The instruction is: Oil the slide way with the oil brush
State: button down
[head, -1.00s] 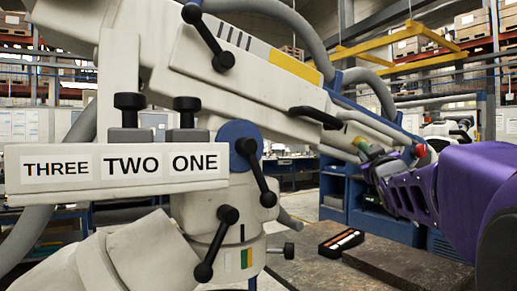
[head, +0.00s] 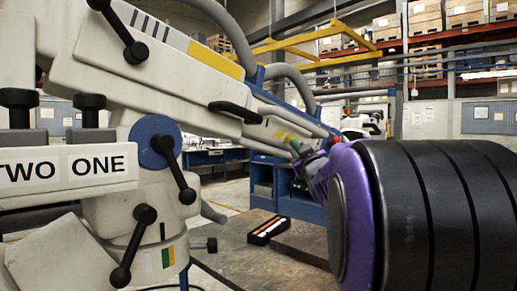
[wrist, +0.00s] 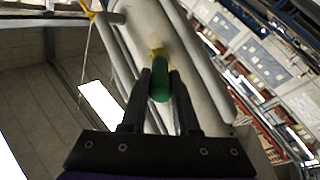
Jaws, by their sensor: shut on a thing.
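My gripper (wrist: 160,80) is shut on the oil brush (wrist: 160,92), whose green handle sits between the two dark fingers in the wrist view. Its yellowish end (wrist: 157,53) points away from the fingers, toward a pale microscope arm beam (wrist: 185,60). I cannot tell whether the brush touches the beam. In the head view my purple wrist hides most of the gripper, which is near the right end of the white microscope arm (head: 165,50).
Black clamp levers (head: 174,168) and grey hoses (head: 290,80) stick out from the microscope arm. A "TWO ONE" sign (head: 70,168) stands at the left. A black tray (head: 268,230) with orange-marked items lies on the bench below. Blue cabinets (head: 300,200) stand behind.

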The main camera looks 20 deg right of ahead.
jog(key=d, duration=0.1)
jog(key=w+d+f+p, duration=0.1)
jog(key=d, duration=0.1)
jog(key=w+d, duration=0.1)
jog(key=d, duration=0.1)
jog(key=shift+f, duration=0.2)
dwell(0.3)
jog(key=s+d+f+b, duration=0.1)
jog(key=s+f+b, duration=0.2)
jog(key=s, duration=0.2)
jog(key=shift+f, duration=0.2)
jog(key=shift+d, duration=0.1)
dwell(0.4)
jog(key=shift+s+d+f, duration=0.25)
jog(key=shift+s+f, duration=0.6)
jog(key=shift+s, duration=0.3)
